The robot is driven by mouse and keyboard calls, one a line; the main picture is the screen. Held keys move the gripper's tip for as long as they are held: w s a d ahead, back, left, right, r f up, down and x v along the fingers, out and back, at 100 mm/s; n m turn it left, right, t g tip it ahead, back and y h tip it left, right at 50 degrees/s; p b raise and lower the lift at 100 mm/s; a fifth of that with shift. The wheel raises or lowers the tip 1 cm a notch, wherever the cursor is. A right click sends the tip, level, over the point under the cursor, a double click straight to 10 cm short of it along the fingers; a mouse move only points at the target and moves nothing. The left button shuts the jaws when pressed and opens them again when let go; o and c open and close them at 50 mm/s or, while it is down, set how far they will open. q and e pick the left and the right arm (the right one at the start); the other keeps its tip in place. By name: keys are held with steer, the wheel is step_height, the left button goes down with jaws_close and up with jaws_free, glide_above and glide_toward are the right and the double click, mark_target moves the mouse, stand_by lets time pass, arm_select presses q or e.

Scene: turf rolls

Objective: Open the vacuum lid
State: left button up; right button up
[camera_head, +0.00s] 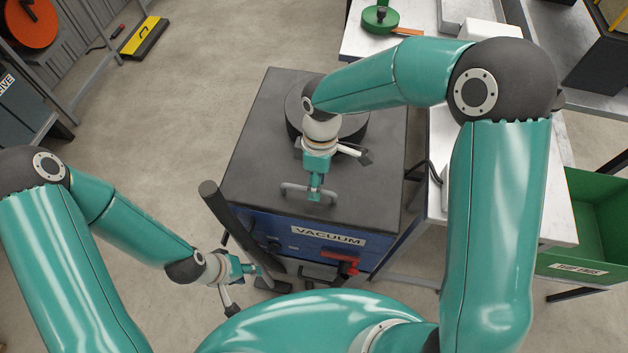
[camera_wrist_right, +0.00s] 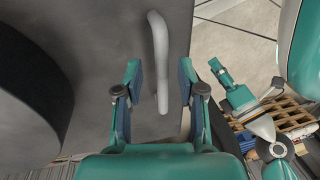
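The vacuum lid (camera_head: 375,190) is a dark flat top lying on the blue box labelled VACUUM (camera_head: 330,235); it looks closed. A pale bar handle (camera_head: 288,188) sits near its front edge. My right gripper (camera_head: 315,195) points down over this handle. In the right wrist view, my right gripper (camera_wrist_right: 158,92) is open, and the handle (camera_wrist_right: 158,50) runs between its fingers with gaps on both sides. I cannot tell contact. My left gripper (camera_head: 256,270) is low at the box's front left; its finger opening is unclear.
A round black raised part (camera_head: 348,135) stands on the lid behind my right gripper. A dark post (camera_head: 228,220) rises beside the left gripper, and a red part (camera_head: 343,264) is on the box front. A table (camera_head: 560,205) and green bin (camera_head: 600,225) stand to the right.

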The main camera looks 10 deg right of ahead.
jaws_close()
stand_by(0.3)
